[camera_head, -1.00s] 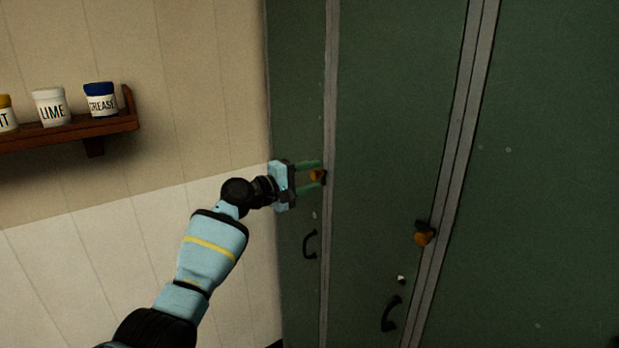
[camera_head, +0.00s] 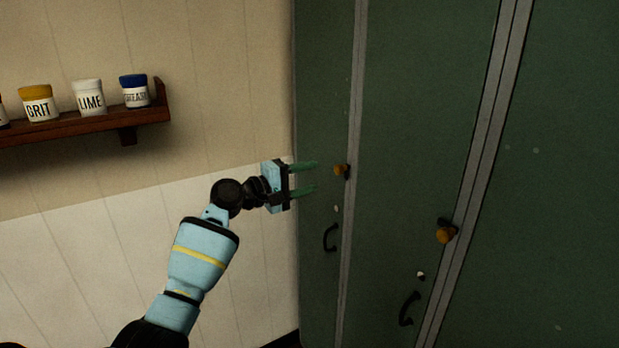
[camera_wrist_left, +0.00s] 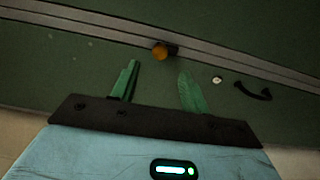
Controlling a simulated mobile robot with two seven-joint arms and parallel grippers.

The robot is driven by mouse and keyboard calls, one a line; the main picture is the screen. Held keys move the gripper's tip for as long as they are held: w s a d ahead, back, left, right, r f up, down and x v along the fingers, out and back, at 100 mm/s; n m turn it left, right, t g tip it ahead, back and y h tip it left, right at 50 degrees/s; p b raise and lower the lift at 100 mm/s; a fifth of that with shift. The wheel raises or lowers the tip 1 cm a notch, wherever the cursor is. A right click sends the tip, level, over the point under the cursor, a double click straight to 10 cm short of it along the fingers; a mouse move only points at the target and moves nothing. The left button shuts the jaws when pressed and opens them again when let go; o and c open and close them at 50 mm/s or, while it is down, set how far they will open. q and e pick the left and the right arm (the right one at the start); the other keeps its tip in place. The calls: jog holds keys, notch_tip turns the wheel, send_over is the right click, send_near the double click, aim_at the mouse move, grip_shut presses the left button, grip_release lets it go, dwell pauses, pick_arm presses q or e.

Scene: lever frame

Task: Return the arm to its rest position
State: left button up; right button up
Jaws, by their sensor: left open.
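My left gripper (camera_head: 304,179) is open, with two green fingers pointing right toward the green cabinet front. Its nearest orange knob (camera_head: 341,170) sits just beyond the fingertips, beside a grey vertical strip. In the left wrist view the same knob (camera_wrist_left: 160,51) shows ahead of the two spread fingers (camera_wrist_left: 158,80), with nothing between them. My left arm reaches up from the bottom left of the head view. My right gripper is not in either view.
A second orange knob (camera_head: 446,233) is on the strip further right. Black handles (camera_head: 330,237) (camera_head: 408,309) stick out of the doors. A wooden shelf (camera_head: 85,125) on the wall at left holds several labelled jars.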

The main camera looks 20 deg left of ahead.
pick_arm(q)
jog(key=s+d+f+m+g+y, duration=0.15)
jog(key=s+f, duration=0.35)
jog(key=f, duration=0.5)
jog(key=s+f+m+y, duration=0.15)
jog(key=s+f, duration=0.25)
jog(key=f, duration=0.6)
jog(key=s+d+f+m+g+y, duration=0.1)
jog(key=s+f+y, duration=0.3)
jog(key=f, duration=0.6)
jog(key=s+d+f+m, duration=0.1)
jog(key=s+f+m, duration=0.2)
jog(key=s, duration=0.8)
jog(key=s+d+f+m+g+y, duration=0.1)
jog(key=s+f+m, duration=0.2)
jog(key=s, duration=0.8)
jog(key=s+d+f+m+g+y, duration=0.1)
jog(key=s+f+m, duration=0.1)
jog(key=s+f, duration=0.5)
jog(key=s, duration=0.4)
jog(key=shift+s+d+m, duration=0.15)
jog(key=shift+m, duration=0.25)
jog(key=shift+f, duration=0.1)
jog(key=shift+c, duration=0.4)
